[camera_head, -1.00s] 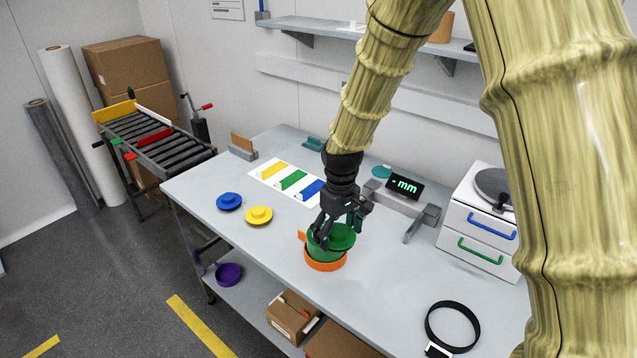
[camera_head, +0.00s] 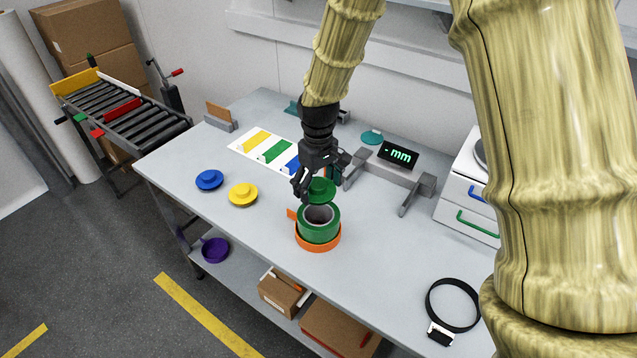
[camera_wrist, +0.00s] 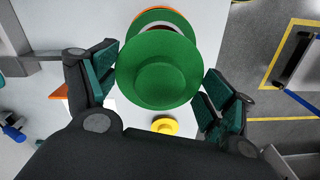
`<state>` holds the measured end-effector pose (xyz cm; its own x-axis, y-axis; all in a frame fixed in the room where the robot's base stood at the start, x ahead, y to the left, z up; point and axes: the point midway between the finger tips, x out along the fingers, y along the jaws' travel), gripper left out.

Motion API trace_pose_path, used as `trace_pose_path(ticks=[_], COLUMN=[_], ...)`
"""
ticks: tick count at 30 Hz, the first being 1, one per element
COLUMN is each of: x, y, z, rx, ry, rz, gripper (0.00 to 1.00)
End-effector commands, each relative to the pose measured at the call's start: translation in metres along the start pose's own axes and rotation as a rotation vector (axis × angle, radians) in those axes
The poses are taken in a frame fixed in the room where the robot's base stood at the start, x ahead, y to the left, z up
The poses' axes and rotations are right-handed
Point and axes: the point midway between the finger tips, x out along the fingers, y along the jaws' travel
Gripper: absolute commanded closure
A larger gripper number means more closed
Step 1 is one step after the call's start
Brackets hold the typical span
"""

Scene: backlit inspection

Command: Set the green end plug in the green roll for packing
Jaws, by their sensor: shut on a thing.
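The green end plug (camera_head: 320,190) is a flanged disc held between the fingers of my gripper (camera_head: 312,186). It is a little above and behind the green roll (camera_head: 319,228), apart from it. The roll stands upright in an orange ring-shaped holder (camera_head: 322,244), with its grey core opening facing up and uncovered. In the wrist view the green plug (camera_wrist: 158,72) fills the space between the teal finger pads of my gripper (camera_wrist: 158,90).
A blue plug (camera_head: 209,180) and a yellow plug (camera_head: 243,194) lie on the table to the left. A colour-striped sheet (camera_head: 240,150) lies behind. A gauge with an "mm" display (camera_head: 398,155) stands at right. A black strap (camera_head: 453,305) lies at front right.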

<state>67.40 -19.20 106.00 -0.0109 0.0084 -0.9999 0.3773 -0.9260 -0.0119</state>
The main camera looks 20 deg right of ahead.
Motion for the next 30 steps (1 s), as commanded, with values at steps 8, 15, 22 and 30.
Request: trace_pose_path(ticks=[8, 15, 22, 30], x=[0.019, 0.041, 0.055, 0.057], y=[0.001, 0.001, 0.002, 0.001], z=[0.001, 0.001, 0.001, 0.001], rx=[0.003, 0.003, 0.003, 0.003], ry=[0.001, 0.0, 0.002, 0.001], rz=[0.001, 0.0, 0.001, 0.001], gripper=[0.34, 0.34, 0.34, 0.34])
